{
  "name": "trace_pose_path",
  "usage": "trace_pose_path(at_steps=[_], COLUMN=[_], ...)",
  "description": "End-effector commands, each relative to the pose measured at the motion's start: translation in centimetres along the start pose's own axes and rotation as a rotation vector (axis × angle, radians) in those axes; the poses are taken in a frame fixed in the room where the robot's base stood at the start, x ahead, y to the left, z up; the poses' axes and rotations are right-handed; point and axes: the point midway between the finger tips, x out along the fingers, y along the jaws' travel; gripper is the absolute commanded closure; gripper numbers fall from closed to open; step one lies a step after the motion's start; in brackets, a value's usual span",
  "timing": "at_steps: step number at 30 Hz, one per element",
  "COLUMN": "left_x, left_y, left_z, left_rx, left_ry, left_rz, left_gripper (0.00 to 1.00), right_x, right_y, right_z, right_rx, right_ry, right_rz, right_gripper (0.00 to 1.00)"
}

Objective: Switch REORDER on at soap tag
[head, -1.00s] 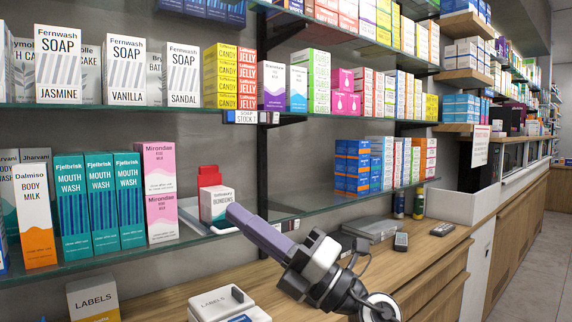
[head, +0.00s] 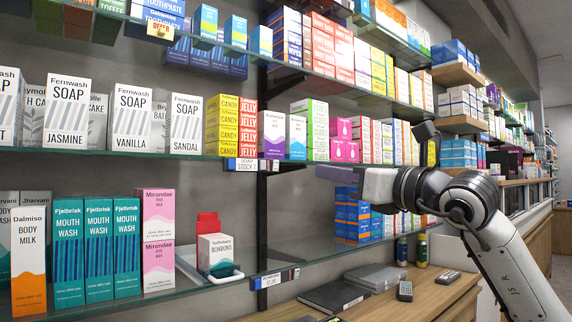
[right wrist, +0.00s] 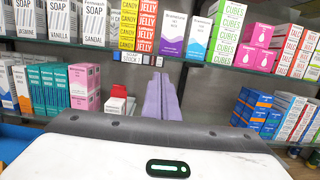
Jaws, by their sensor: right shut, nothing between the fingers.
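The soap tag (head: 246,164) is a white label reading SOAP STOCK on the front edge of the middle shelf, below the yellow candy boxes. A second small tag (head: 268,165) sits just right of it. In the right wrist view the soap tag (right wrist: 131,57) is ahead, up and left of the fingertips. Its switch is too small to make out. The fingers also show in the right wrist view (right wrist: 161,84). My left gripper is out of view.
Soap boxes (head: 131,120) stand left on the middle shelf. The lower glass shelf holds teal mouthwash boxes (head: 98,253) and a bonbons box (head: 217,254) in a tray. Orange and blue boxes (head: 352,216) stand behind my right arm. A wooden counter (head: 440,293) lies below.

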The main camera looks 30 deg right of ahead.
Motion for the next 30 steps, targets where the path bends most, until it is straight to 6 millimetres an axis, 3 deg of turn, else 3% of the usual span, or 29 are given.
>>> trace_pose_path(at_steps=[7,18,24,30], left_x=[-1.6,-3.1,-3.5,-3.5], left_y=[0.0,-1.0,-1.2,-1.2], left_z=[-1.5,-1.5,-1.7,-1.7], left_rx=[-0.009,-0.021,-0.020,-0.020], left_ry=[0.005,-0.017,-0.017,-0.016], left_rz=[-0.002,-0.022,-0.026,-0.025], left_gripper=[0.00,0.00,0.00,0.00], right_x=[4.3,11.6,13.3,13.6], right_y=[0.1,0.1,0.1,0.1], right_z=[0.5,0.3,0.1,-0.1], right_rx=[0.005,0.003,0.001,0.000], right_ry=[0.002,0.002,0.001,0.001], right_rz=[0.003,0.003,0.002,0.002], right_gripper=[1.00,1.00,1.00,1.00])
